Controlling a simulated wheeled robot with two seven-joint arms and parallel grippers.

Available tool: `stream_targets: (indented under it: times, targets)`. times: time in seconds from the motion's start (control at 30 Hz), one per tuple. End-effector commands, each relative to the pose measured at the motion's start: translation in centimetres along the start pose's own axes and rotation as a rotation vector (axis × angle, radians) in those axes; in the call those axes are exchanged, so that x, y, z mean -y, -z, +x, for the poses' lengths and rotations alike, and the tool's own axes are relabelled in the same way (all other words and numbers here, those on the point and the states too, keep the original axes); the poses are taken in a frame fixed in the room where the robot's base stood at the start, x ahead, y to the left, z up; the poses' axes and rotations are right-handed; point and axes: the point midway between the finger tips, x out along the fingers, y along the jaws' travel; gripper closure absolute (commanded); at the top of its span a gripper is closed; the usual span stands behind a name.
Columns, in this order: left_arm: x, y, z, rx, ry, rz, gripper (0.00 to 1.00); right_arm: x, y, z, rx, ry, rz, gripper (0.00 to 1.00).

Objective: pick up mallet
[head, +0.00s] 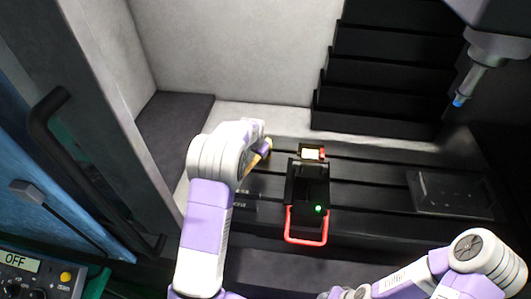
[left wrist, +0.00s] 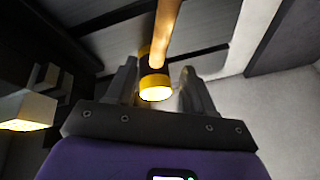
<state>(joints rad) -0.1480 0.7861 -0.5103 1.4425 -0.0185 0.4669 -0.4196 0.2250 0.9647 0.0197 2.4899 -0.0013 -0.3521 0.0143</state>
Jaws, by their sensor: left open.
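The mallet (left wrist: 166,25) shows in the left wrist view with a wooden handle running up the picture and a black and yellow head (left wrist: 155,88) at its near end. My left gripper (left wrist: 158,70) is open, with one finger on each side of the mallet's head; I cannot tell whether either finger touches it. In the head view a small yellow-tan part of the mallet (head: 265,147) shows beside my left gripper (head: 257,152), whose fingers are mostly hidden by the wrist. My right arm is at the lower right, with its gripper out of view.
A black vise (head: 308,185) with a red handle (head: 306,240) and a green light stands just right of my left gripper on the slotted machine table (head: 370,190). A dark plate (head: 450,194) lies farther right. A spindle with a blue tip (head: 459,100) hangs at upper right.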

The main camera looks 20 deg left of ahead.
Motion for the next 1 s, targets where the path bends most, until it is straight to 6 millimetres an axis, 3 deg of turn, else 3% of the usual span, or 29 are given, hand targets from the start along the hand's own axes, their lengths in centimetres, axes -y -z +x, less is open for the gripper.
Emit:
stream_targets:
  times: [0.5,0.8,1.0]
  targets:
    - [-0.3,-0.1,6.4,0.001,0.0,0.0,0.47,0.2,-0.1,-0.6,0.0,0.0,0.0,0.57]
    - [-0.3,-0.1,6.9,-0.001,0.0,0.0,0.47,0.2,-0.1,-0.6,0.001,0.0,0.0,0.57]
    - [-0.3,-0.1,6.9,0.0,0.0,-0.001,0.76,0.2,-0.1,-0.6,0.001,0.0,0.0,0.57]
